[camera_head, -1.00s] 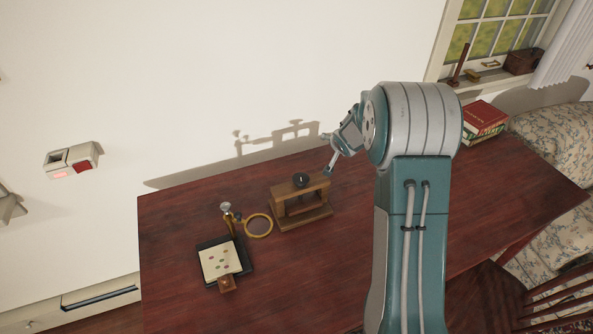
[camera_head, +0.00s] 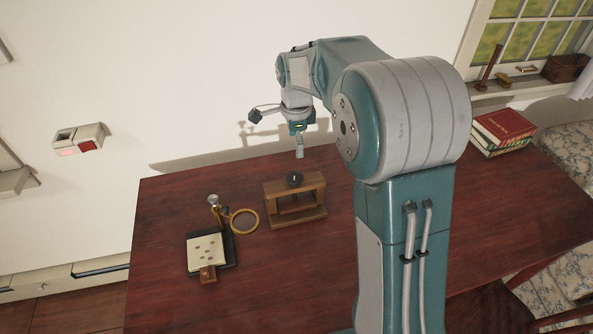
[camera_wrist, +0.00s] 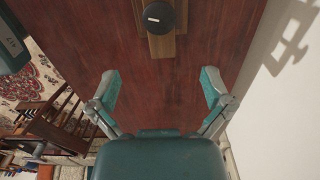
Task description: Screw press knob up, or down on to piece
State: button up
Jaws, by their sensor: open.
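A wooden screw press (camera_head: 296,210) stands upright on the dark red table, with a round black knob (camera_head: 295,179) on top of its beam. My gripper (camera_head: 299,150) is above the press and points down, apart from the knob. In the wrist view my gripper (camera_wrist: 160,85) has its two teal fingers spread wide with nothing between them. The black knob with a pale mark (camera_wrist: 158,17) shows there at the top edge, beyond the fingertips, over the wooden beam (camera_wrist: 162,46). I cannot tell what lies inside the press.
Left of the press are a brass ring magnifier (camera_head: 244,220) and a black tray (camera_head: 229,252) with a spotted card (camera_head: 205,252). Books (camera_head: 502,132) lie at the table's back right. The wall (camera_head: 190,80) is close behind. The front table is clear.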

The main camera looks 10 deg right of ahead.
aim_at(294, 175)
jog(key=f, duration=1)
jog(key=shift+a+f, duration=0.2)
jog(key=shift+f, duration=0.2)
jog(key=shift+a, duration=0.1)
jog(key=shift+a, duration=0.15)
jog(key=c, duration=1.1)
